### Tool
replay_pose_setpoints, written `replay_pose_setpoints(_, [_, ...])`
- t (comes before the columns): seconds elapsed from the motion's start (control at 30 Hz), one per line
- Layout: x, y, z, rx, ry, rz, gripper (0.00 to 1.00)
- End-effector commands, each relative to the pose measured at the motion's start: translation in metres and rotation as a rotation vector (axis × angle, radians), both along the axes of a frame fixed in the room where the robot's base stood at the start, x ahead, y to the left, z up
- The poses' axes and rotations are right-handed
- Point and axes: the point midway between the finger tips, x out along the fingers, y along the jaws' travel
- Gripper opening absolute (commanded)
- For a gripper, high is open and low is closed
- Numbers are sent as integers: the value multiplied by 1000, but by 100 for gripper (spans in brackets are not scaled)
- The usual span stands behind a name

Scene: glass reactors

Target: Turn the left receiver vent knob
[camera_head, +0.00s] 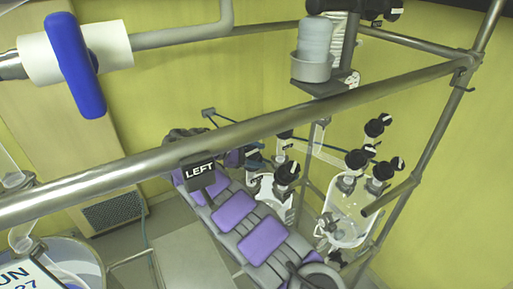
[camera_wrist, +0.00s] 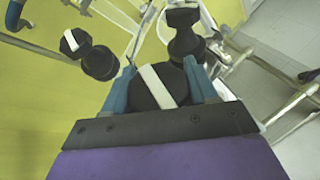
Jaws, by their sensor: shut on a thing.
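In the wrist view, a round black knob (camera_wrist: 143,94) with a white stripe sits between the two blue fingers of my gripper (camera_wrist: 159,68). The fingers are shut on its sides, and the stripe runs slightly tilted, close to upright in the picture. In the head view, my gripper (camera_head: 254,157) is small and partly hidden, just right of the black LEFT sign (camera_head: 199,171). It is beside the left glass receiver (camera_head: 271,188). The held knob cannot be made out clearly there.
Other black knobs stand close by in the wrist view, one at upper left (camera_wrist: 100,62) and one just beyond my gripper (camera_wrist: 184,42). The right glass vessel (camera_head: 350,218) carries several black knobs. A metal rail (camera_head: 270,128) crosses above my arm.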

Motion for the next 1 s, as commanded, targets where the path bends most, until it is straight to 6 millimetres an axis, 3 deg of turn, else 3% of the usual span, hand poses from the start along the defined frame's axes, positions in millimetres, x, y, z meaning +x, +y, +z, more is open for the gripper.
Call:
replay_pose_setpoints(0.67, [0, 0, 2, 24, -3, -38, 27])
replay_pose_setpoints(0.7, [0, 0, 2, 24, -3, -38, 59])
replay_pose_setpoints(0.9, [0, -1, 1, 24, -1, -38, 78])
replay_pose_setpoints(1.0, [-1, -1, 1, 24, -1, -39, 78])
